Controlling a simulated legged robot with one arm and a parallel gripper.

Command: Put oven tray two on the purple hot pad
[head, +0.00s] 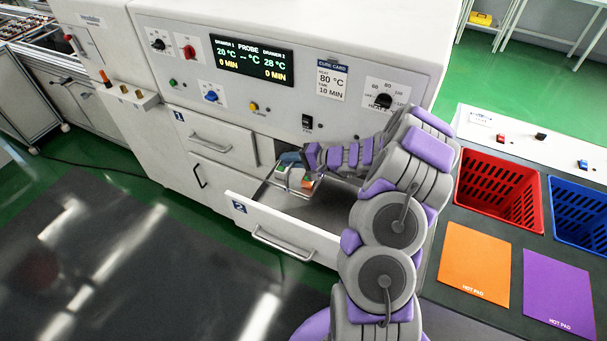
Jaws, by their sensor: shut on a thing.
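Oven tray two (264,191) is a shallow metallic tray with small coloured items on it, inside the open drawer marked 2 (290,225). My gripper (292,160) reaches into that drawer from the right and is shut at the tray's back part. The fingertips are small and partly hidden, so the exact grip point is unclear. My arm hides the right part of the drawer. The purple hot pad (558,285) lies flat and empty on the dark bench at the lower right.
An orange hot pad (474,262) lies left of the purple one. A red basket (498,190) and a blue basket (580,208) stand behind the pads. The shut drawer marked 1 (215,136) and the oven's control panel (290,75) are above the open drawer.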

